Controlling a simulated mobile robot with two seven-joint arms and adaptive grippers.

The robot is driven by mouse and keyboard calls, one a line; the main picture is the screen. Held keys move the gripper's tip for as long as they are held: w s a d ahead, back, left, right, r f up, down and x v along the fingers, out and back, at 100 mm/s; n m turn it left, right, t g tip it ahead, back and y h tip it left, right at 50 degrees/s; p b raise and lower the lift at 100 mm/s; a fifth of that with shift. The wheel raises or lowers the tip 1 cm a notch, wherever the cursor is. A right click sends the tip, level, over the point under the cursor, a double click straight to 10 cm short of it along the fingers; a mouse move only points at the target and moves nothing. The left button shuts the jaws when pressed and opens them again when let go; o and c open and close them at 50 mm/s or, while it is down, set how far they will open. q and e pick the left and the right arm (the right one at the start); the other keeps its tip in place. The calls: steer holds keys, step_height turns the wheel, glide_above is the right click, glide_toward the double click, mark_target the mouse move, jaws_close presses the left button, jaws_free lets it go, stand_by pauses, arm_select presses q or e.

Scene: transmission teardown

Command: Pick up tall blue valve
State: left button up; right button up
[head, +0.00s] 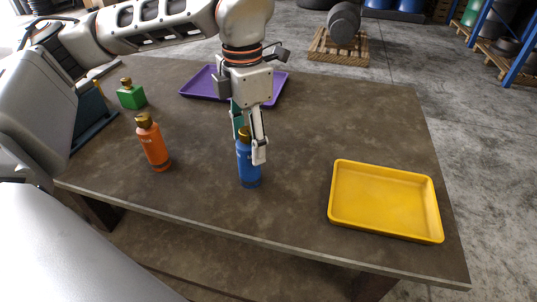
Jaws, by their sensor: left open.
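The tall blue valve (248,168) is a blue bottle-shaped piece with a brass top, standing upright on the table near its front middle. My left gripper (251,150) points down over it, with its fingers around the brass top and upper body. The jaws are open, and I cannot tell whether a finger touches the valve. The near finger hides part of the valve's right side. My right gripper is not in view.
An orange bottle-shaped valve (154,146) and a small green one (131,96) stand to the left. A yellow tray (385,232) lies empty at the right. A purple tray (199,82) lies behind my gripper. The table (345,113) is clear at the centre right.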

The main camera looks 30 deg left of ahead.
mark_target(250, 165)
arm_select(q)
steer(key=shift+w+d+f, duration=0.1)
steer(key=shift+f, duration=0.35)
step_height(250, 165, down, 2)
steer(key=shift+f, duration=0.25)
steer(key=shift+a+f, duration=0.2)
steer(key=shift+f, duration=2.05)
steer(key=shift+r, duration=0.1)
jaws_close()
